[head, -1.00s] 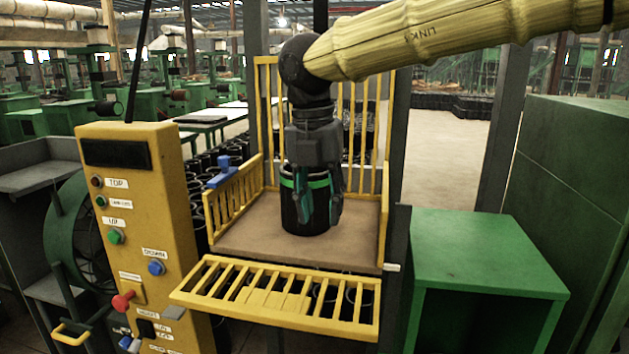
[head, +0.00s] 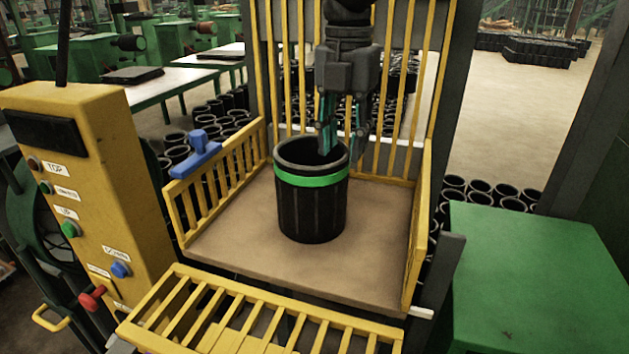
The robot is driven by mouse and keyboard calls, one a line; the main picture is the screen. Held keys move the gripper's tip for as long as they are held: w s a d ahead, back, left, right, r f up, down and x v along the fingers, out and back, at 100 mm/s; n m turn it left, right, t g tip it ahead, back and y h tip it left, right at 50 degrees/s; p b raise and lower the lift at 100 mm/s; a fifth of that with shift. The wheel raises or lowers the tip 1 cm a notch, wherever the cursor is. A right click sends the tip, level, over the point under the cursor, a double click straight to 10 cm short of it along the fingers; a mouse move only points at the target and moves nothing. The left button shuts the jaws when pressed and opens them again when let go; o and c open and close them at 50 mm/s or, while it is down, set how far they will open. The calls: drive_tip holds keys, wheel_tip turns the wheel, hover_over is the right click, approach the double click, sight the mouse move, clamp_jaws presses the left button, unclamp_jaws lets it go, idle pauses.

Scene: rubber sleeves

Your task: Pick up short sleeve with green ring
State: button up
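The short sleeve with the green ring (head: 311,205) is a black, ribbed, open-topped cylinder. It stands upright on the brown platform (head: 235,240) inside the yellow cage. The bright green ring runs around it just below its rim. My gripper (head: 344,150) points down at the right far side of the sleeve's rim, with teal pads on its fingers. The fingers are apart, with a visible gap. The left finger overlaps the sleeve's opening and the right one shows beyond the rim. Whether either touches the wall cannot be told.
Yellow bars (head: 290,80) and side rails surround the platform, with a lowered yellow gate (head: 240,318) in front. A yellow control box (head: 110,180) stands left, a blue handle (head: 195,155) on the left rail, a green box (head: 530,270) right. Many black sleeves stand behind.

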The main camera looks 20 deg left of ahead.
sight(344, 156)
drive_tip(key=shift+w+f, duration=0.2)
drive_tip(key=shift+f, duration=0.4)
drive_tip(key=shift+w+f, duration=0.15)
drive_tip(key=shift+f, duration=0.45)
drive_tip(key=shift+s+f+p, duration=0.25)
drive_tip(key=shift+f+p, duration=0.1)
drive_tip(key=shift+p, duration=0.35)
drive_tip(key=shift+d+f+p, duration=0.1)
drive_tip(key=shift+f+p, duration=0.75)
drive_tip(key=shift+f, duration=1.35)
clamp_jaws()
